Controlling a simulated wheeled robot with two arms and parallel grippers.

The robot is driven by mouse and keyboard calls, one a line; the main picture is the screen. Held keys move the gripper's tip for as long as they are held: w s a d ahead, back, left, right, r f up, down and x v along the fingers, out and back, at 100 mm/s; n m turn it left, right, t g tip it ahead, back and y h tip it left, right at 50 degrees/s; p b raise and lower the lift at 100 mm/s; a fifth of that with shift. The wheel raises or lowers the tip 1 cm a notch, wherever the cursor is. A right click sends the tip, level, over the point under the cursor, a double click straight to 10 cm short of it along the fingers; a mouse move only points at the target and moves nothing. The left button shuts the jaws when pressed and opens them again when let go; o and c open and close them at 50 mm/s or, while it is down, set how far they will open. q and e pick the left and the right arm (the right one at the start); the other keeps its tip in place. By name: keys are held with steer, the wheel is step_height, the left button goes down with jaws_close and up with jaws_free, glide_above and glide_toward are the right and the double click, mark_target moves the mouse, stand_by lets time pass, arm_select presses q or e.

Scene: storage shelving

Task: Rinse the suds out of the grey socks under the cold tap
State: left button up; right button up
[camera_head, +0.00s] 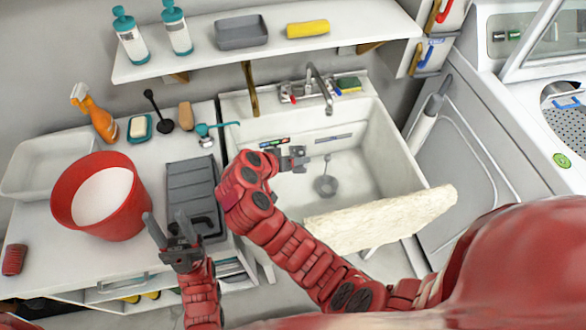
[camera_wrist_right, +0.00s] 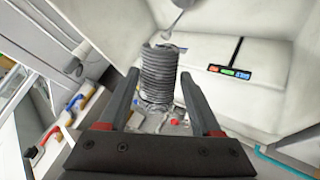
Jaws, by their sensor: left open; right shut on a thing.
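My right gripper (camera_head: 298,158) is over the back left of the white sink (camera_head: 365,150), below and left of the tap (camera_head: 318,82). In the right wrist view, its fingers (camera_wrist_right: 160,88) are shut on a grey ribbed roll (camera_wrist_right: 160,72), which looks like the grey socks. The head view barely shows this roll. I cannot make out suds on it, and I see no water coming from the tap. My left gripper (camera_head: 168,228) is open and empty, between the red bucket (camera_head: 75,205) and the dark grey ridged board (camera_head: 190,178).
A cream slab (camera_head: 380,220) lies across the sink's front, right of my right arm. An orange spray bottle (camera_head: 95,115), a teal soap dish (camera_head: 140,128) and a brush (camera_head: 186,116) stand on the left counter. A shelf (camera_head: 260,45) hangs above. A washer (camera_head: 560,160) is at right.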

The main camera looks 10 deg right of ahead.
mark_target(297, 167)
step_height(297, 167, down, 4)
steer(key=shift+f+b, duration=0.1)
steer(key=shift+b, duration=0.5)
steer(key=shift+f, duration=0.3)
steer(key=shift+w+d, duration=0.4)
steer(key=shift+d, duration=0.25)
steer(key=w+d+f+p, duration=0.1)
steer(key=w+d+f, duration=0.1)
steer(key=w+d, duration=0.5)
steer(key=shift+d+f, duration=0.35)
steer(key=shift+d, duration=1.25)
steer(key=shift+w, duration=0.1)
